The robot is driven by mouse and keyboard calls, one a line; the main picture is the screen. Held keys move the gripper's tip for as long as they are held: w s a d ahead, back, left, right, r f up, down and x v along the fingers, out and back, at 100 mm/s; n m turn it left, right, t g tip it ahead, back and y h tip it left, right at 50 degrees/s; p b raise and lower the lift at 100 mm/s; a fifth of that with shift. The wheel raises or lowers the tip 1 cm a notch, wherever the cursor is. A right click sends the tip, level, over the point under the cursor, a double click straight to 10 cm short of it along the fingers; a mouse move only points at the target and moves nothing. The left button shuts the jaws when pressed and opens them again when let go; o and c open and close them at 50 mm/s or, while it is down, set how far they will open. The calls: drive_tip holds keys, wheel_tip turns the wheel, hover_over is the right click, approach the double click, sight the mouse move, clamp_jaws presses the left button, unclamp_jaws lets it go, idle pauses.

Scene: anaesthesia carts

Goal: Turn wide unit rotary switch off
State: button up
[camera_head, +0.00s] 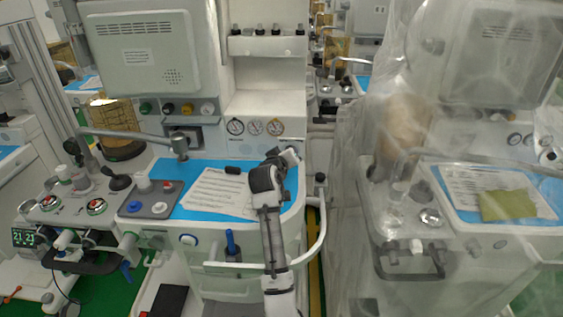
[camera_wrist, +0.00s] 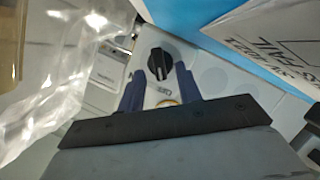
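The black rotary switch (camera_wrist: 158,63) sits on a light panel in the wrist view. Its raised grip looks roughly in line with the picture's vertical, slightly tilted. My gripper (camera_wrist: 158,84) is open, its two blue fingers apart below the switch, one towards each side. I cannot tell whether they touch it. In the head view, my gripper (camera_head: 289,156) is at the right end of the wide unit (camera_head: 262,105), above the blue work surface. The switch cannot be made out there.
A paper sheet (camera_head: 217,192) and a small black object (camera_head: 233,170) lie on the blue surface. A plastic-covered unit (camera_head: 450,262) stands to the right across a narrow gap. Clear plastic (camera_wrist: 75,70) is close at the left in the wrist view.

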drive_tip(key=b+v, duration=0.2)
drive_tip(key=v, duration=1.1)
drive_tip(key=shift+s, duration=0.15)
